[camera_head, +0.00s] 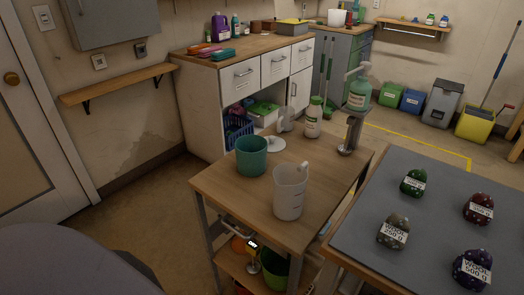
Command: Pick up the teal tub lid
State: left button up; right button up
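A teal tub (252,155) stands upright on the wooden top of a small cart (225,188), at its back left corner. I cannot make out a lid on it or a separate teal lid lying on the cart. A small flat teal item (222,55) lies on the far counter, too small to identify. Neither of my grippers shows in the head view.
A grey-topped table (440,190) with labelled wool bundles stands at right. Floor is open at left.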

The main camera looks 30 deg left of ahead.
aim_at(276, 144)
jog(key=j+z, duration=0.2)
jog(key=k+j+z, duration=0.25)
jog(key=j, duration=0.15)
jog(key=j+z, duration=0.3)
jog(key=z, duration=0.15)
jog(key=k+j+z, duration=0.2)
jog(key=z, duration=0.2)
jog(key=k+j+z, duration=0.15)
jog(key=j+z, duration=0.15)
jog(key=z, duration=0.15)
jog(key=k+j+z, duration=0.2)
jog(key=z, duration=0.2)
jog(key=k+j+z, duration=0.2)
jog(key=z, duration=0.3)
jog(key=k+j+z, duration=0.15)
jog(key=z, duration=0.35)
jog(key=k+j+z, duration=0.1)
jog(key=k+z, duration=0.55)
jog(key=z, duration=0.2)
jog(key=k+z, duration=0.55)
jog(key=k, duration=0.15)
jog(key=k+j, duration=0.1)
jog(key=k, duration=0.3)
jog(key=k+j, duration=0.1)
jog(key=k, duration=0.25)
jog(key=u, duration=0.05)
